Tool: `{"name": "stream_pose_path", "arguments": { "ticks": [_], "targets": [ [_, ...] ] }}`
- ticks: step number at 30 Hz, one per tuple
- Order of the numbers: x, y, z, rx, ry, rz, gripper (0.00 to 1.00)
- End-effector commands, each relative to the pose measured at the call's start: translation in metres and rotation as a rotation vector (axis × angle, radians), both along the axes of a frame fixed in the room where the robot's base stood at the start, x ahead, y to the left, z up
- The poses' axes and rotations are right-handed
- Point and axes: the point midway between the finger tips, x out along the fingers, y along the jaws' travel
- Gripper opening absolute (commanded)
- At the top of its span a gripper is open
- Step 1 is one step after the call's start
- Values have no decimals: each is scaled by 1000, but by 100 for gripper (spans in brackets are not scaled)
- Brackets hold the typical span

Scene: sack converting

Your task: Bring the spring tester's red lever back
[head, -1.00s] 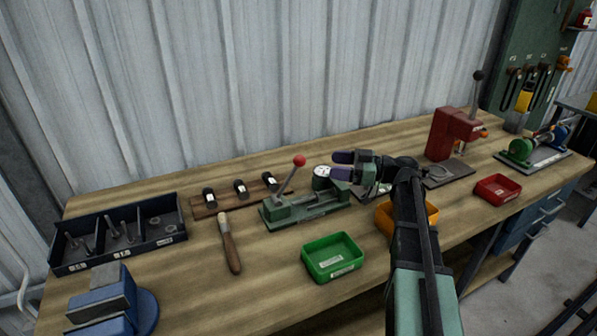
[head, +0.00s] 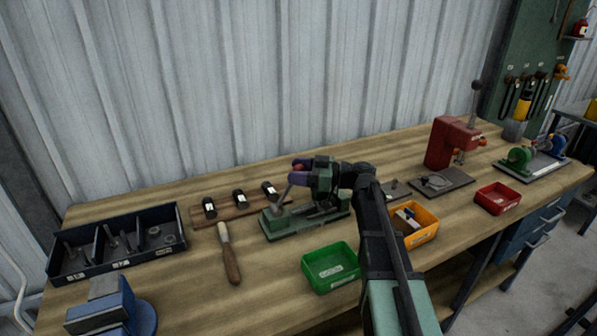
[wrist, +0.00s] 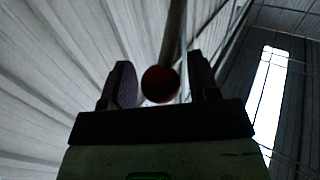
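The green spring tester (head: 283,225) stands on the bench, its lever rod (head: 285,193) leaning up to the right. My gripper (head: 299,173) is at the top of this lever and hides most of the red knob and the tester's dial. In the wrist view the red knob (wrist: 160,84) lies between the two fingers of my gripper (wrist: 160,86), with a narrow gap on each side. The fingers are open around the knob and do not visibly grip it.
A green bin (head: 331,268) stands in front of the tester and an orange bin (head: 424,233) to its right, near my arm. A wooden rack (head: 229,211) with black-handled pieces and a wood-handled tool (head: 229,256) lie left. The red press (head: 447,145) stands further right.

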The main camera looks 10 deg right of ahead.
Motion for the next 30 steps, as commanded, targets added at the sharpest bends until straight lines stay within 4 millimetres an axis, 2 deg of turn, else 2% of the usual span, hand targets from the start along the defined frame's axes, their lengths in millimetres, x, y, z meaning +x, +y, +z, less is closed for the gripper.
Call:
{"name": "stream_pose_path", "arguments": {
  "ticks": [1,10,20,30],
  "targets": [
    [0,0,0,0,0,0,47],
    [0,0,0,0,0,0,1],
    [-1,3,5,-25,-6,0,0],
    [-7,25,21,-207,-43,0,0]
  ]
}}
